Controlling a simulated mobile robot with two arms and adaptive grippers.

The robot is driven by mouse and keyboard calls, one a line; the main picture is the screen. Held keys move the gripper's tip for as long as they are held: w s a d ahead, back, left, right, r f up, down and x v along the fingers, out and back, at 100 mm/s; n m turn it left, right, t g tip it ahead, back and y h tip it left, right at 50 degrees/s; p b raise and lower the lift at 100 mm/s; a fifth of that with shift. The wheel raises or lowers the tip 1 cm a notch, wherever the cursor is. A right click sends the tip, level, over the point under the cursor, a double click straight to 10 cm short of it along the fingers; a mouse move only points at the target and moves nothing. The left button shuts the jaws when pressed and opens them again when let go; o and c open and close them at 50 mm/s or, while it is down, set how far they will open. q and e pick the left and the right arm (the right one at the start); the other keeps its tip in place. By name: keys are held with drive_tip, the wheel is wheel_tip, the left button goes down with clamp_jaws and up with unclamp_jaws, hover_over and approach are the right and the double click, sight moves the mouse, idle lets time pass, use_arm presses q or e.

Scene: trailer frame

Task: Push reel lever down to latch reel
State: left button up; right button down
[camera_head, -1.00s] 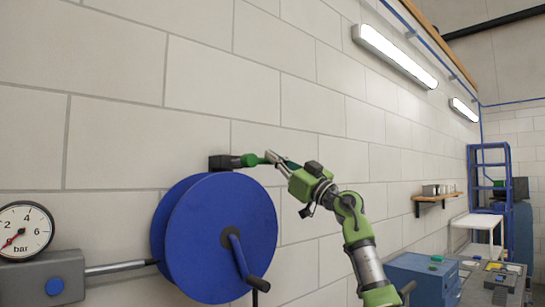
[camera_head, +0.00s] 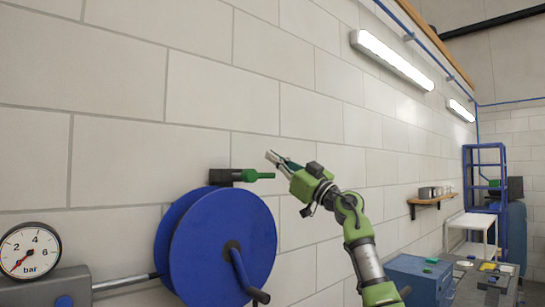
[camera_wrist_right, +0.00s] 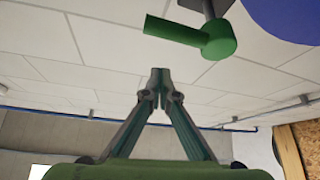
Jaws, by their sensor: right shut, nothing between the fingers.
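The reel lever (camera_head: 258,176) is a short green handle on a dark block (camera_head: 221,176) at the wall. It points right, about level, just above the big blue reel (camera_head: 222,250). In the head view my right gripper (camera_head: 272,157) is just above the lever's free end, with a small gap showing. The lever also shows in the right wrist view (camera_wrist_right: 190,36), beyond the fingertips and apart from them. My right gripper (camera_wrist_right: 160,75) is shut there, its fingertips together and empty. Part of the blue reel (camera_wrist_right: 288,15) shows at that view's top right. My left gripper is not in view.
The reel's crank (camera_head: 242,270) sticks out from its front face. A pressure gauge (camera_head: 30,250) and a pipe (camera_head: 122,283) are at left. A wall shelf (camera_head: 431,200), a blue cabinet (camera_head: 415,279) and a blue rack (camera_head: 484,160) stand at right. The wall above the lever is bare.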

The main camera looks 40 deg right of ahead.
drive_tip(key=a+b+v, duration=0.1)
drive_tip(key=b+v, duration=0.6)
drive_tip(key=v, duration=0.2)
drive_tip(key=shift+s+f, duration=0.35)
drive_tip(key=shift+s, duration=0.05)
drive_tip(key=shift+d, duration=0.1)
